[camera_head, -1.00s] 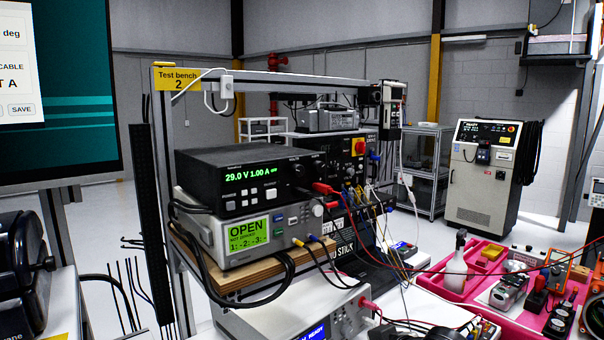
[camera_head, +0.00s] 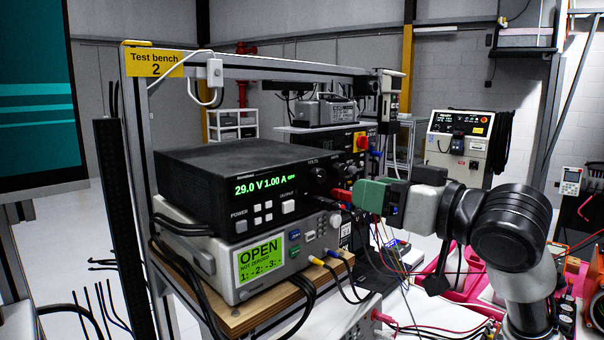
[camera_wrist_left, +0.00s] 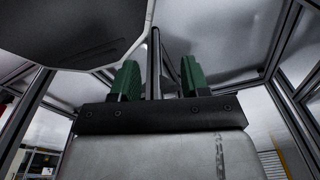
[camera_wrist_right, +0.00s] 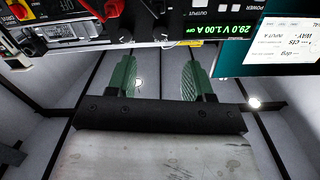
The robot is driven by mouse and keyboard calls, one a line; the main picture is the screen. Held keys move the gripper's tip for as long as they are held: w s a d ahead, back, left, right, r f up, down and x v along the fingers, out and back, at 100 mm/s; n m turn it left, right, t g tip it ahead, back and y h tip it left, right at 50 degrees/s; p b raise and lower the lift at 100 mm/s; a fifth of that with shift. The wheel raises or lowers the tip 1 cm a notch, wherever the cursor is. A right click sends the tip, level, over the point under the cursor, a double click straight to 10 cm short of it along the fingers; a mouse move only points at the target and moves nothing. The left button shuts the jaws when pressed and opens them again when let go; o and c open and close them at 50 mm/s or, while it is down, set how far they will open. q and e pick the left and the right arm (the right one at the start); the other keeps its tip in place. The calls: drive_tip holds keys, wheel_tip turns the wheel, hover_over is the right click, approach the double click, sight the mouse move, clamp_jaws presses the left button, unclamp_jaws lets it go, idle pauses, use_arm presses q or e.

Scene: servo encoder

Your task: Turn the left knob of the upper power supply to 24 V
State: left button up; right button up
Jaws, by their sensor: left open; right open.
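The upper power supply (camera_head: 215,175) is a black box on the shelf; its green display (camera_head: 264,185) reads 29.0 V 1.00 A. Its left knob (camera_head: 318,174) is dark and round, under a VOLTS label, with another dark knob (camera_head: 342,170) to its right. My right gripper (camera_head: 366,194) is open, its green fingers just right of and below the knobs, apart from the left knob. In the right wrist view, nothing is between its fingers (camera_wrist_right: 158,78), and the display (camera_wrist_right: 222,30) appears upside down. My left gripper (camera_wrist_left: 158,76) is open and shows only in its wrist view.
A grey meter reading OPEN (camera_head: 262,258) sits under the supply on a wooden shelf (camera_head: 255,310). A red plug (camera_head: 340,197) and several leads hang close to my right fingers. A frame post (camera_head: 130,220) stands at the left. A pink tray (camera_head: 450,265) lies behind my right arm.

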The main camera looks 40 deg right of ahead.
sight(322, 177)
drive_tip(key=w+p, duration=0.2)
drive_tip(key=w, duration=0.1)
drive_tip(key=w+p, duration=0.1)
drive_tip(key=w, duration=0.1)
drive_tip(key=shift+w+a+r, duration=0.25)
drive_tip(key=shift+r, duration=0.15)
drive_tip(key=w, duration=0.2)
drive_tip(key=w+p, duration=0.1)
drive_tip(key=w, duration=0.1)
drive_tip(key=shift+w+a+f+p, duration=0.1)
drive_tip(key=shift+a+f+p, duration=0.1)
drive_tip(key=shift+p, duration=0.1)
drive_tip(key=shift+w, duration=0.1)
use_arm(q)
drive_tip(key=r, duration=0.1)
drive_tip(key=s+r, duration=0.1)
drive_tip(key=r, duration=0.2)
drive_tip(key=shift+s+a+r, duration=0.1)
drive_tip(key=shift+s+r, duration=0.25)
use_arm(e)
drive_tip(key=shift+f, duration=0.1)
use_arm(q)
drive_tip(key=shift+s, duration=0.1)
use_arm(e)
drive_tip(key=shift+c, duration=1)
use_arm(q)
drive_tip(key=shift+s, duration=0.3)
use_arm(e)
drive_tip(key=c, duration=0.7)
